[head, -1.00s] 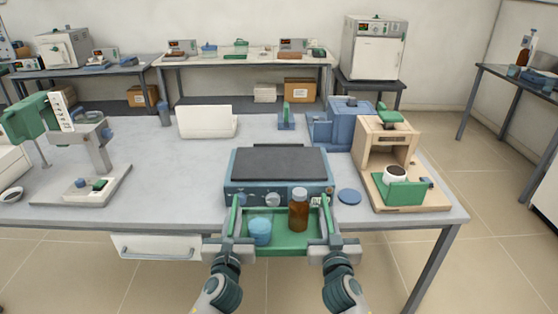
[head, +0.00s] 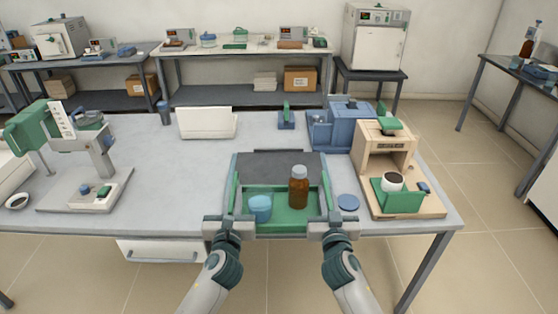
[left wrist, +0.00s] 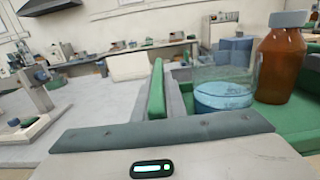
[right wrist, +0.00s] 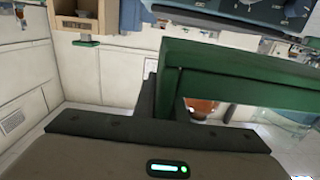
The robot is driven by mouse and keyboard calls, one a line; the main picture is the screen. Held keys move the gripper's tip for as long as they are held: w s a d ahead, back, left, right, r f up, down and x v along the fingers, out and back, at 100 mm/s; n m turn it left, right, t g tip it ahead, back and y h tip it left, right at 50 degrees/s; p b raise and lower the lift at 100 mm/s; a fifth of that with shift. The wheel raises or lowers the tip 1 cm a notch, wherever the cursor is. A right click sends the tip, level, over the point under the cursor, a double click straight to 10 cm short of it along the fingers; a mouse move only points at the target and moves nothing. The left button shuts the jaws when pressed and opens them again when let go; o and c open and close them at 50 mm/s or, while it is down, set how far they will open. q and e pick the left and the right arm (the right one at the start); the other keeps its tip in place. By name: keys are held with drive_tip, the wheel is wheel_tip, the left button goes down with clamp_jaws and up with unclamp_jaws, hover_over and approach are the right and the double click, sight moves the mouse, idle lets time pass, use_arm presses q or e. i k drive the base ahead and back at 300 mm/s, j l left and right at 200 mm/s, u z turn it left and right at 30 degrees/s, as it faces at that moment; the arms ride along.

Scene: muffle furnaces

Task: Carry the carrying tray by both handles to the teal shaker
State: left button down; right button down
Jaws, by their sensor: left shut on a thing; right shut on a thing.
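The green carrying tray (head: 278,234) is level in front of my body, holding a glass beaker of blue liquid (head: 260,209) and an upright amber bottle with a pale cap (head: 298,187). My left gripper (head: 233,212) is shut on its left handle, which shows in the left wrist view (left wrist: 157,92). My right gripper (head: 328,212) is shut on its right handle, a green bar in the right wrist view (right wrist: 240,62). The teal shaker (head: 280,165) shows its dark flat top behind the tray. The tray hides its front in the head view; the gap between them cannot be told.
Further right is a wooden-coloured device (head: 385,150) with a cup and green block. A blue device (head: 345,125) and white box (head: 207,122) stand behind.

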sight(279, 169)
drive_tip(key=i, duration=0.85)
